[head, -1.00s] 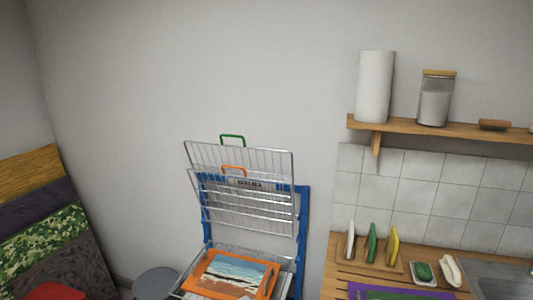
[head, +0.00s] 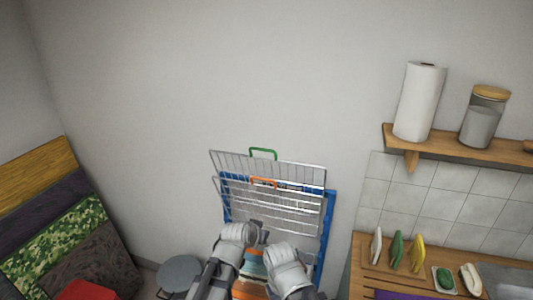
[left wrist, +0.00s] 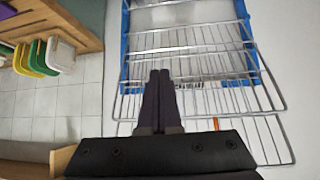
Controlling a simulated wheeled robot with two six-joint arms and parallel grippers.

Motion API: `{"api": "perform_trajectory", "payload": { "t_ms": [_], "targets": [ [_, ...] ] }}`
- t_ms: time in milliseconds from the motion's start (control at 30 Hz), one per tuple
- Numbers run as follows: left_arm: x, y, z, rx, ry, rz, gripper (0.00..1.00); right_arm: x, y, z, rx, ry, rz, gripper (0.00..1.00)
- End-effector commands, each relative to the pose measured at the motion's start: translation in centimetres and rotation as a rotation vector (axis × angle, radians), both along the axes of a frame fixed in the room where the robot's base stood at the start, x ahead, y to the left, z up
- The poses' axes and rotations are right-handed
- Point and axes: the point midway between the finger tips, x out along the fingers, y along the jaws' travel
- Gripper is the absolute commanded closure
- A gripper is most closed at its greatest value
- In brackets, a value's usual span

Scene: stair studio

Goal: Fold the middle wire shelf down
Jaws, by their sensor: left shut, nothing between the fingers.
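The blue rack (head: 328,215) stands against the wall, with wire shelves folded up. The middle wire shelf (head: 300,200), with an orange handle (head: 264,182), leans up against it. Behind and above it is the top wire shelf (head: 300,172) with a green handle (head: 263,153). My left gripper (head: 263,232) is in front of the rack, below the orange handle. In the left wrist view its fingers (left wrist: 160,75) are shut and empty, close over the wires; contact is unclear. My right arm is beside it; its fingers are hidden.
At right are a counter (head: 365,250) with upright colored items and a wall shelf (head: 450,145) with a paper roll. A grey stool (head: 180,272) and leaning panels (head: 60,215) are left.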

Motion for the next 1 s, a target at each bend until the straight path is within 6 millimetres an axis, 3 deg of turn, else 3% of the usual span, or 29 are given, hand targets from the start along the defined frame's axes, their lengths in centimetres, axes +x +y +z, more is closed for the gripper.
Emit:
{"api": "perform_trajectory", "payload": {
  "t_ms": [33,100,200,333,467,733,1000],
  "targets": [
    [1.9,0.1,4.2,-0.025,-0.066,0.012,1.00,0.0,0.0,3.0,0.000,0.000,-0.001,0.50],
    [3.7,0.5,7.4,-0.053,-0.155,0.029,1.00,0.0,0.0,4.6,0.001,0.000,-0.001,0.50],
    [5.7,1.0,10.9,-0.083,-0.254,0.054,1.00,0.0,0.0,6.1,0.001,0.000,-0.002,0.50],
    [7.1,1.6,13.6,-0.104,-0.332,0.077,1.00,0.0,0.0,7.2,0.001,0.001,-0.003,0.50],
    [7.5,1.9,14.4,-0.112,-0.362,0.087,1.00,0.0,0.0,7.4,0.001,0.001,-0.003,0.50],
    [8.1,1.7,14.0,-0.112,-0.363,0.087,1.00,0.0,0.0,7.0,0.001,0.000,-0.003,0.50],
    [11.1,0.7,12.7,-0.112,-0.362,0.087,1.00,0.0,0.0,5.6,0.001,0.000,-0.004,0.50]
  ]
}}
